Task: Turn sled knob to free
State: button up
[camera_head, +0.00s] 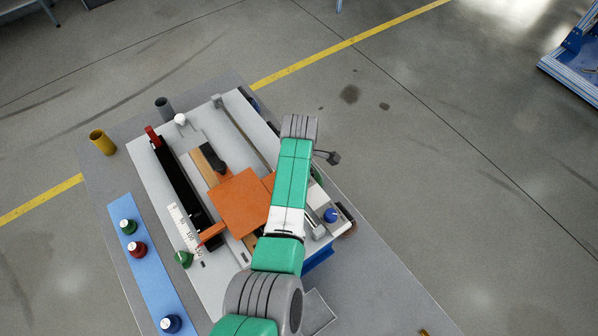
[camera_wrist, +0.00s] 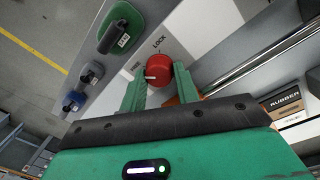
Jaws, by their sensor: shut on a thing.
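In the wrist view, the red knob (camera_wrist: 158,66) sits on a pale panel marked LOCK (camera_wrist: 159,42) and FREE (camera_wrist: 136,66). A short white mark shows on the knob's left side, on the same side as FREE. My gripper (camera_wrist: 159,74) has one green finger on each side of the knob and is shut on it. In the head view my arm covers the gripper and the knob, so neither shows there.
In the head view, an orange square plate (camera_head: 240,203) lies beside my arm on the bench rig. A blue strip (camera_head: 147,250) with several coloured knobs is at left.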

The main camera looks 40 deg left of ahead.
jog(key=shift+r, duration=0.1)
jog(key=o, duration=1)
jog(key=r, duration=0.7)
jog(key=shift+s+d+r, duration=0.2)
jog(key=shift+s+r, duration=0.05)
jog(key=shift+r, duration=0.1)
